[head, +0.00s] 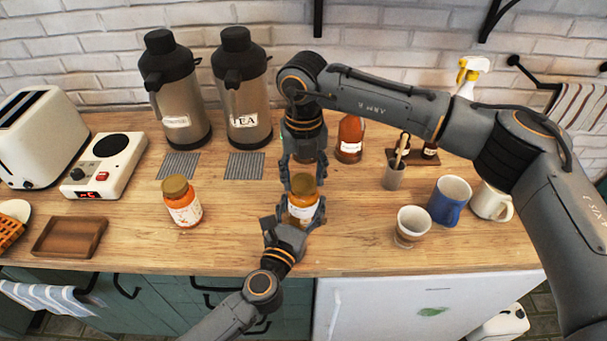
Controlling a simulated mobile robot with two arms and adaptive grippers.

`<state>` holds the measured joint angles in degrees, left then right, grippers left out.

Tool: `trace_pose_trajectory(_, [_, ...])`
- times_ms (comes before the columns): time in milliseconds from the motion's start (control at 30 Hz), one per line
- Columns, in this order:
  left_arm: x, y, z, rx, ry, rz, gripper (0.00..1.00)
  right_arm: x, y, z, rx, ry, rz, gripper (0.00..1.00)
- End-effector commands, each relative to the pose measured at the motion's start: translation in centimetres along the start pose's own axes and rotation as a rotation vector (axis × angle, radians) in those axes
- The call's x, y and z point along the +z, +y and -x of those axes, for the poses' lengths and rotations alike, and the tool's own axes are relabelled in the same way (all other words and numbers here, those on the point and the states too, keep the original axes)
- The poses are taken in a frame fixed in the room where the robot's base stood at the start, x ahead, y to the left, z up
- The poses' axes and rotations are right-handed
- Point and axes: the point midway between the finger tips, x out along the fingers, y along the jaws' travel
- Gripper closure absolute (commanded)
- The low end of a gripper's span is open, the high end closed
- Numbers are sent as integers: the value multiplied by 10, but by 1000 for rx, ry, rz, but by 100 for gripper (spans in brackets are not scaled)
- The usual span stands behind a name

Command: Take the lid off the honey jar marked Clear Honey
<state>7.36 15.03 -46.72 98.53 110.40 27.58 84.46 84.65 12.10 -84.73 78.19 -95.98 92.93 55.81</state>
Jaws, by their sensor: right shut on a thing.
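An amber jar with a gold-brown lid (303,184) and a pale label (301,211) stands near the counter's front; its label is too small to read. My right gripper (302,176) points down from above and is shut on this lid. My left gripper (303,222) reaches in from the front, with its fingers around the jar's body; whether they press on the glass cannot be made out. A second jar (184,207), orange with a gold-brown lid and a white label, stands to the left, untouched; its wording is unreadable too.
Two flasks (176,100) (243,95) stand at the back, with grey mats (245,165) before them. A brown bottle (349,138) is behind my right gripper. Cups (411,226) and mugs (450,202) stand right. A wooden tray (69,237) lies left. The counter between the jars is clear.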

Motion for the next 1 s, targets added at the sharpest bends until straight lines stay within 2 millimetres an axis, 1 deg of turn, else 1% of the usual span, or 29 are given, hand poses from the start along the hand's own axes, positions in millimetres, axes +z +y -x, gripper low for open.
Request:
trace_pose_trajectory(33, [-2,0,1,0,4,-1,100,0,0,0,-1,0,106,86])
trace_pose_trajectory(100, [-2,0,1,0,4,-1,100,0,0,0,-1,0,263,86])
trace_pose_trajectory(1000, [-3,0,1,0,5,-1,100,-1,0,1,2,2,2273,86])
